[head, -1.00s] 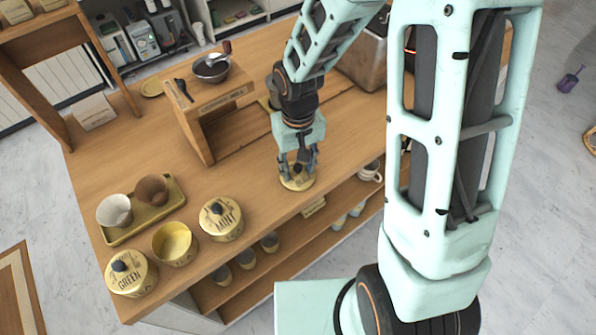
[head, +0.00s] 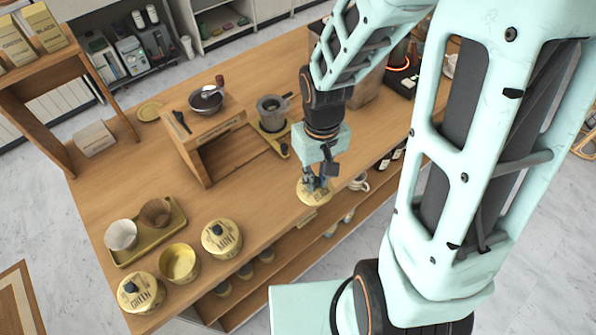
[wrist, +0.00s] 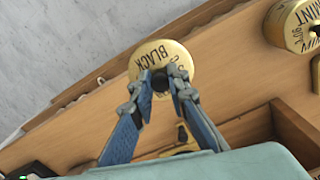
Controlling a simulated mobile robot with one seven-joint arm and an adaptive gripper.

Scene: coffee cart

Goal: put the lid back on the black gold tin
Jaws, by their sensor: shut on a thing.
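A round gold lid marked BLACK (wrist: 161,64) is in my gripper (wrist: 166,80), whose fingers are closed on its dark knob in the wrist view. In the head view the lid (head: 311,194) is under my gripper (head: 316,183), at the counter's front edge. I cannot tell its exact height above the wood. An open, empty-looking gold tin (head: 180,264) stands at the front left, well to the left of my gripper. Its label is not readable. It stands between the lidded GREEN tin (head: 140,293) and the lidded MINT tin (head: 222,239).
A tray (head: 150,249) with two cups lies behind the open tin. The counter (head: 262,210) between MINT and my gripper is clear.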

